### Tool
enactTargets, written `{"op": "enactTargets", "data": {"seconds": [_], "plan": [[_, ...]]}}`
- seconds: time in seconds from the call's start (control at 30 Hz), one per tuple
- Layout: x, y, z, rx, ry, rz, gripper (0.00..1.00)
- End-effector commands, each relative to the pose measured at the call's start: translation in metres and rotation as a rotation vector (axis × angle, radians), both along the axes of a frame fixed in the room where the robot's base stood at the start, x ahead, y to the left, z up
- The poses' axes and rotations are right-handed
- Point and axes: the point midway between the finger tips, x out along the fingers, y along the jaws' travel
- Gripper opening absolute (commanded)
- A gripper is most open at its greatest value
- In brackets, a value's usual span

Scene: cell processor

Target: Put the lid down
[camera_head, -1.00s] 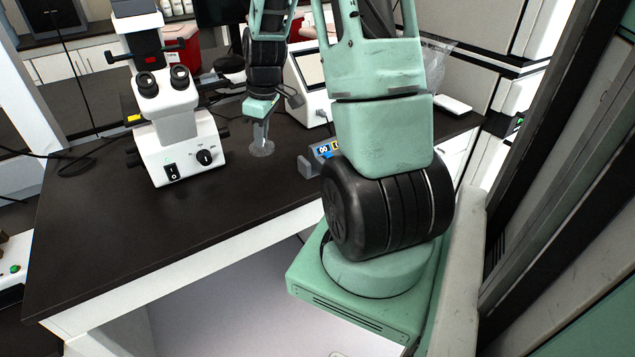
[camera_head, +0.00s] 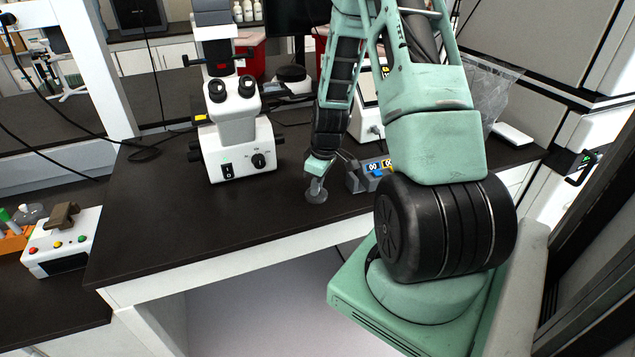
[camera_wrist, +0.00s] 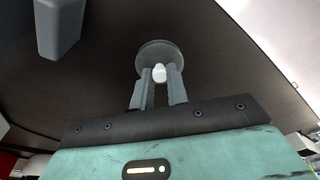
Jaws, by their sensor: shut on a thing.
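The lid is a translucent grey disc (camera_head: 316,196), low at the tabletop to the right of the microscope. In the wrist view the round lid (camera_wrist: 158,50) lies just beyond the fingertips, with a white knob between them. My gripper (camera_head: 317,181) points down over the lid, and its fingers (camera_wrist: 159,80) are shut on the lid's knob. I cannot tell whether the lid touches the dark table (camera_head: 200,218).
A white microscope (camera_head: 236,135) stands left of my gripper. A small device with "00" displays (camera_head: 371,174) is close on the right. A white box with coloured buttons (camera_head: 62,242) sits at far left. The table's front left is clear.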

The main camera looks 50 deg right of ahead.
Motion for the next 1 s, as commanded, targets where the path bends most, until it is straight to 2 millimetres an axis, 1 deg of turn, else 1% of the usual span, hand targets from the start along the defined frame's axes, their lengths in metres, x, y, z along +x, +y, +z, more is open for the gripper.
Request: {"op": "enactTargets", "data": {"seconds": [0.2,0.33,0.37,0.4,0.43,0.67,0.83,0.93,1.0], "plan": [[0.0,0.0,0.0,-0.001,0.0,0.0,0.0],[0.0,0.0,-0.005,-0.001,0.0,0.0,0.0],[0.0,0.0,-0.003,-0.001,0.0,0.0,0.24],[0.0,0.0,-0.003,-0.001,0.0,0.0,0.35],[0.0,0.0,-0.003,-0.001,0.0,0.0,0.38],[0.0,0.0,-0.003,0.0,0.0,0.0,0.38],[0.0,-0.001,0.004,-0.002,-0.001,-0.001,0.38],[-0.001,-0.002,0.015,-0.003,-0.004,-0.002,0.38],[-0.003,-0.003,0.026,-0.005,-0.004,-0.002,0.38]]}}
